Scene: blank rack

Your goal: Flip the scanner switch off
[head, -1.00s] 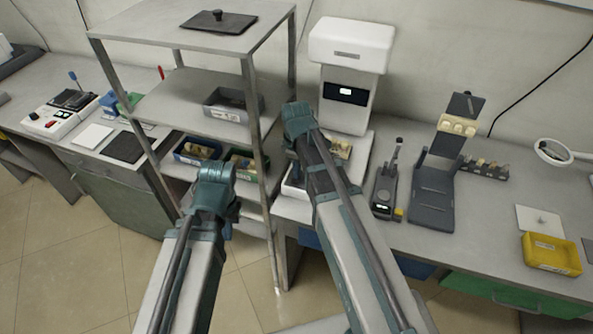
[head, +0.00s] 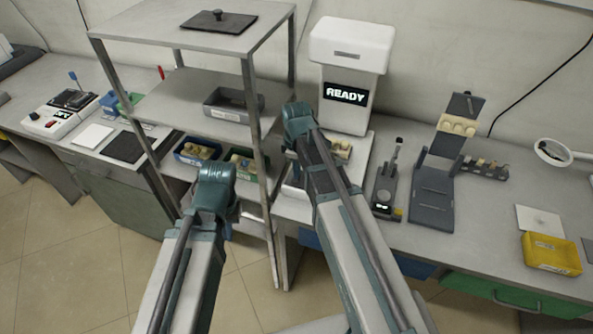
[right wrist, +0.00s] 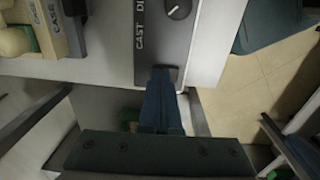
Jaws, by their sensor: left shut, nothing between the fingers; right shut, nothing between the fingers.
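The scanner (head: 350,50) is a tall white machine with a screen reading READY, at the back of the desk in the head view. My right arm covers the front left of its base there. In the right wrist view a dark panel (right wrist: 163,50) with white lettering, partly "CAST", and a round knob (right wrist: 179,9) lies on a white surface. My right gripper (right wrist: 165,74) is shut and empty, its tips at the panel's near end; contact cannot be told. No switch is clearly visible. My left arm's joint shows low in the head view, but its fingers are hidden.
A metal shelf rack (head: 252,110) with a grey bin (head: 232,103) stands left of the scanner. A handheld device (head: 385,190) and a dark stand (head: 433,190) are to its right. A yellow bin (head: 551,254) is farther right. Tan pieces in a tray show in the right wrist view.

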